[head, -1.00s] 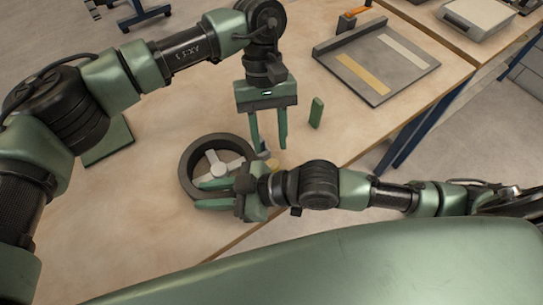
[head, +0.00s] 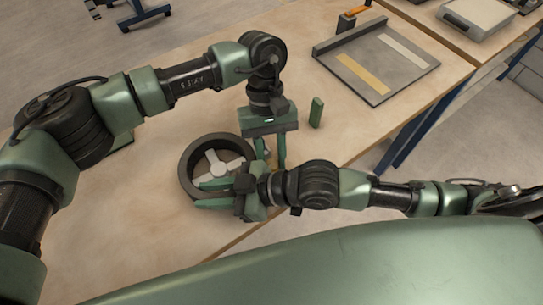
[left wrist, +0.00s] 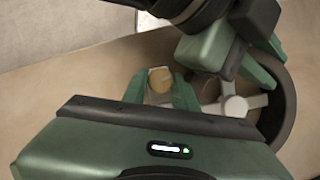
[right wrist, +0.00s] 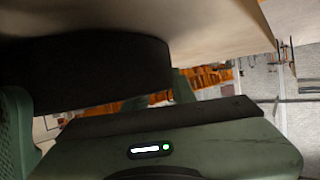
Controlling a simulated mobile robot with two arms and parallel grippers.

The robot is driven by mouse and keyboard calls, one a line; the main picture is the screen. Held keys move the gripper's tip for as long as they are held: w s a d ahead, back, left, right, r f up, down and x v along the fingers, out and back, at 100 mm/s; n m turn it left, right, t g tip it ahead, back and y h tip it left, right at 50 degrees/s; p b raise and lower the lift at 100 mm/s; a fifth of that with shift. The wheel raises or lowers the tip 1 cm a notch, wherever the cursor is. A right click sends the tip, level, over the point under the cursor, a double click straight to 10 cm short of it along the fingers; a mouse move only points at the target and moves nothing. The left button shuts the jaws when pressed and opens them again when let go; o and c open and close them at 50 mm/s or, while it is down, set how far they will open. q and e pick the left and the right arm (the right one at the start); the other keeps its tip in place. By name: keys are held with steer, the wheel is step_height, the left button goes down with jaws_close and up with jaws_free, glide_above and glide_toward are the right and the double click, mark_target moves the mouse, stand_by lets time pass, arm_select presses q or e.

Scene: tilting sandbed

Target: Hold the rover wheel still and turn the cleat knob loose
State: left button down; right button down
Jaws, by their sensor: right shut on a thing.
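The rover wheel (head: 186,165), a dark ring with pale spokes, lies on the bench in the head view. Its dark tyre (right wrist: 90,65) fills the upper left of the right wrist view. My right gripper (head: 203,190) is shut on the wheel's near rim. The tan cleat knob (left wrist: 160,80) shows in the left wrist view beside the wheel (left wrist: 287,95). My left gripper (left wrist: 160,92) is open, its fingers apart on either side of the knob; contact cannot be told. In the head view my left gripper (head: 266,160) points down and hides the knob.
A small green block (head: 316,112) stands on the bench to the right of my left gripper. A grey tray (head: 385,85) with two strips lies at the back right. The bench's near edge (head: 240,238) runs close to the wheel.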

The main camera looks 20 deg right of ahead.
arm_select(q)
steer(key=n+h, duration=0.1)
steer(key=n, duration=0.2)
steer(key=shift+a, duration=0.2)
steer(key=shift+f, duration=0.1)
steer(key=c, duration=1.4)
jaws_free()
steer(key=shift+o, duration=0.2)
steer(key=v, duration=1.2)
steer(key=shift+a, duration=0.1)
